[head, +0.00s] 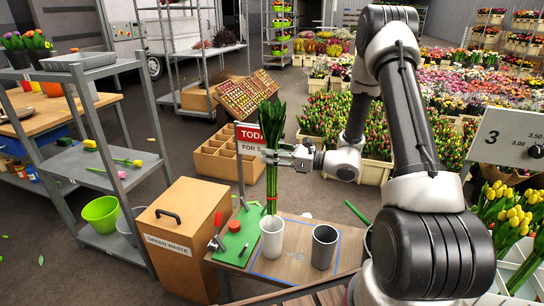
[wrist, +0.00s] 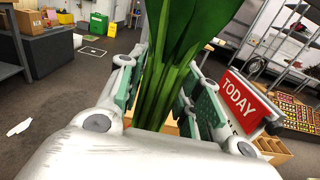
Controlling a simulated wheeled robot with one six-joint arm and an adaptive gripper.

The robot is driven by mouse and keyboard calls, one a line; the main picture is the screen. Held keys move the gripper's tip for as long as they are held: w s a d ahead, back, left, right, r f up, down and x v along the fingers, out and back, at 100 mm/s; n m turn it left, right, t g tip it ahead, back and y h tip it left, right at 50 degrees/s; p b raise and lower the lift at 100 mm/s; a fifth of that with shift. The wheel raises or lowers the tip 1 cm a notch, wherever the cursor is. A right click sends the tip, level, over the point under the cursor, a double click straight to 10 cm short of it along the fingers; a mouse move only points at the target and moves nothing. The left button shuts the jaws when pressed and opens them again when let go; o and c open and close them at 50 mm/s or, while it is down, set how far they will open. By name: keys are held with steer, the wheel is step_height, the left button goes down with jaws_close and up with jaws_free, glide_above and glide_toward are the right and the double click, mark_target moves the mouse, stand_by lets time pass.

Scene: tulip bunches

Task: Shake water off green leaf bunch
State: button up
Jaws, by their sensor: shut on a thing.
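The green leaf bunch (head: 271,122) stands upright in my gripper (head: 276,157), which is shut around its stems. Long leaves rise above the fingers and stems hang below, with a reddish band near the lower end. In the wrist view the bunch (wrist: 178,65) fills the space between the green-padded fingers (wrist: 165,100). Its lower end is just above or behind the rim of a white cup (head: 272,240); I cannot tell whether it reaches inside. Water drops are too small to tell.
A dark grey cup (head: 323,249) stands right of the white cup on the wooden table (head: 297,230). A green board (head: 237,243) with tools and a red item lies left. The green waste bin (head: 172,245) stands further left. A red TODAY sign (head: 252,138) is close behind the bunch.

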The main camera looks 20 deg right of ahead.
steer(key=shift+s+r, duration=0.25)
steer(key=shift+r, duration=0.55)
step_height(320, 180, down, 4)
steer(key=f, duration=0.1)
steer(key=r, duration=0.5)
steer(key=shift+w, duration=0.2)
steer(key=shift+s+f, duration=0.2)
steer(key=shift+f, duration=0.05)
steer(key=f, duration=0.4)
steer(key=shift+w+f, duration=0.2)
